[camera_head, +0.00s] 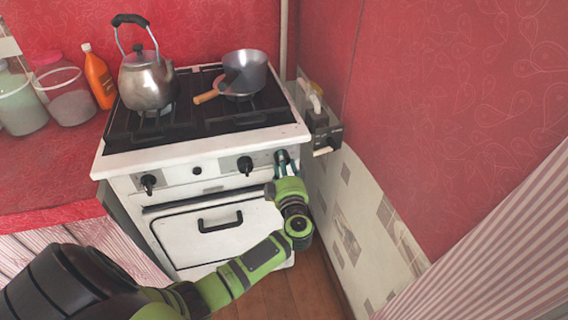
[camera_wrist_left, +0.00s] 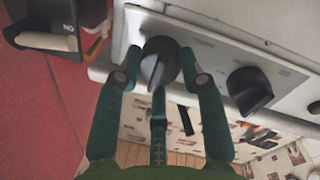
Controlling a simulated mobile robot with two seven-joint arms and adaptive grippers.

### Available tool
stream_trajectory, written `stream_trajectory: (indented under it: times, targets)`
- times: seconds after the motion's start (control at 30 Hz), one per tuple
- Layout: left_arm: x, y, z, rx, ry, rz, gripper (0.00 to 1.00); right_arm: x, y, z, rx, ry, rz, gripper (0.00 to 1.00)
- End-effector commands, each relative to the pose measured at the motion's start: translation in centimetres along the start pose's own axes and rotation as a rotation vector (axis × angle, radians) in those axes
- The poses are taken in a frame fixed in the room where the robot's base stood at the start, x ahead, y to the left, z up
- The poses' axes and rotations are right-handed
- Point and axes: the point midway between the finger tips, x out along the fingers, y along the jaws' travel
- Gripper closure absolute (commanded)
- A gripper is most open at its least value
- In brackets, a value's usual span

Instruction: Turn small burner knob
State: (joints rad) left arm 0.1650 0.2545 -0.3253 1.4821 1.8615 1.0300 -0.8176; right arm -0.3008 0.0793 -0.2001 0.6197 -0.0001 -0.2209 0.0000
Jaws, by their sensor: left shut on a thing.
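The white stove (camera_head: 208,170) has black knobs along its front panel. My left gripper (camera_head: 284,162) is at the rightmost burner knob, which it mostly hides in the head view. The knob's raised grip ridge stands close to upright in that view. A neighbouring knob (camera_wrist_left: 250,90) is free; it also shows in the head view (camera_head: 245,165). My right gripper is not in view.
A kettle (camera_head: 146,82) and a pot (camera_head: 245,74) with a wooden handle stand on the stove top. Jars (camera_head: 68,103) and an orange bottle (camera_head: 99,78) are on the left counter. A black wall box (camera_head: 322,130) is close on the right. The oven handle (camera_head: 220,222) is below the panel.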

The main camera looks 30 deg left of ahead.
Motion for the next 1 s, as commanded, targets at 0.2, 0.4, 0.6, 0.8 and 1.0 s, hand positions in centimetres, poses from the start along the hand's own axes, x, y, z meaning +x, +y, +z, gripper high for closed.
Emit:
stream_trajectory:
  times: [0.2, 0.4, 0.6, 0.8, 1.0]
  targets:
    - [-0.1, 0.5, -0.4, 0.12, -0.018, -0.014, 0.93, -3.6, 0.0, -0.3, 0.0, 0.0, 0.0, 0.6]
    - [-0.2, 0.6, -0.5, 0.291, -0.037, -0.03, 0.93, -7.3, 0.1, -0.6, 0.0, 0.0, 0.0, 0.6]
    - [-0.2, 0.5, -0.4, 0.479, -0.054, -0.046, 0.93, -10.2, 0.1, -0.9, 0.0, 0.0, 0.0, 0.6]
    - [-0.2, 0.4, -0.2, 0.667, -0.072, -0.061, 0.93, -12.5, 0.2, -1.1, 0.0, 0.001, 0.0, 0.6]
    - [-0.2, 0.4, -0.1, 0.856, -0.088, -0.076, 0.93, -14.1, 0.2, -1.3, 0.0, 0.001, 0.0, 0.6]
